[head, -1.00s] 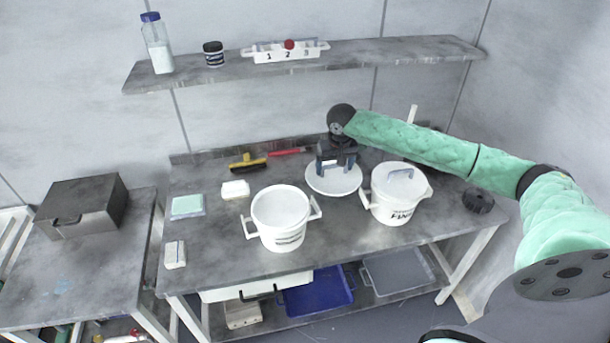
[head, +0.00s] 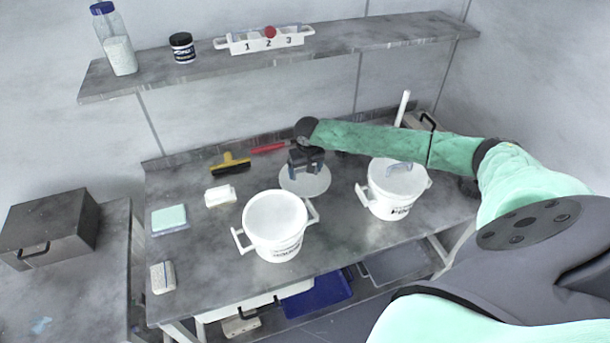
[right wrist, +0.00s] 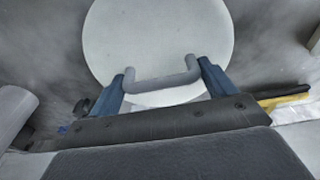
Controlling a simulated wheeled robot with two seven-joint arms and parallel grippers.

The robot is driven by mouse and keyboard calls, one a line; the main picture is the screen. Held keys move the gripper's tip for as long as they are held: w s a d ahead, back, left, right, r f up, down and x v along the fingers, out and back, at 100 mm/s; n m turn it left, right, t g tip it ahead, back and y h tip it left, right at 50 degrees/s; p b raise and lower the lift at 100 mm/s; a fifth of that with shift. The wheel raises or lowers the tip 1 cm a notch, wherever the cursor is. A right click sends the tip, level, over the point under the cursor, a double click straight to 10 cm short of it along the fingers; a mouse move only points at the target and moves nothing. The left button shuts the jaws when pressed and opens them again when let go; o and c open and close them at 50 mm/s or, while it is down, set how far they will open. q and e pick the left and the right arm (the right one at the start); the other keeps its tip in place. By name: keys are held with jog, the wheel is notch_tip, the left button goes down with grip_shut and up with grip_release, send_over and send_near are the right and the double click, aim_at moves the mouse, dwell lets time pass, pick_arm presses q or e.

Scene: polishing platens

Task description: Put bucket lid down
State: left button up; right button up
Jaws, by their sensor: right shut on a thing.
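A round white bucket lid (head: 312,184) is at the back middle of the table, behind and between the two buckets. My right gripper (head: 305,165) is over it and shut on its grey handle. In the right wrist view the handle (right wrist: 160,82) sits between the blue fingers and the lid (right wrist: 160,40) spreads beyond them. The lid looks level and close to the tabletop; I cannot tell whether it touches. A white bucket (head: 277,245) stands open at the front middle. Another white bucket (head: 390,200) at the right has a lid with a handle on it. My left gripper is not in view.
A yellow-and-black tool (head: 231,165) and a red-handled tool (head: 268,148) lie left of the lid. A white block (head: 220,196) and a pale green pad (head: 169,218) lie further left. A shelf (head: 345,50) hangs above the back.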

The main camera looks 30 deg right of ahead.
aim_at(306, 177)
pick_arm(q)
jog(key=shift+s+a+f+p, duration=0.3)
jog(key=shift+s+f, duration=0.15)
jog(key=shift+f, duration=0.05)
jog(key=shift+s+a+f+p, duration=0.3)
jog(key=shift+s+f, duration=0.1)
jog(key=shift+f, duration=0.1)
pick_arm(e)
jog(key=shift+f, duration=1.85)
jog(key=shift+s, duration=0.1)
jog(key=o, duration=1)
jog(key=shift+f, duration=0.1)
jog(key=shift+c, duration=0.2)
jog(key=shift+r, duration=0.2)
jog(key=shift+r+b, duration=0.35)
pick_arm(q)
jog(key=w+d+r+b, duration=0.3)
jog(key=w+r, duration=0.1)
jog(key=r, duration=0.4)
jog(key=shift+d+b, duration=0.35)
jog(key=shift+b, duration=0.05)
pick_arm(e)
notch_tip(306, 177, up, 11)
jog(key=s, duration=0.1)
jog(key=shift+s+a, duration=0.2)
jog(key=shift+s, duration=0.15)
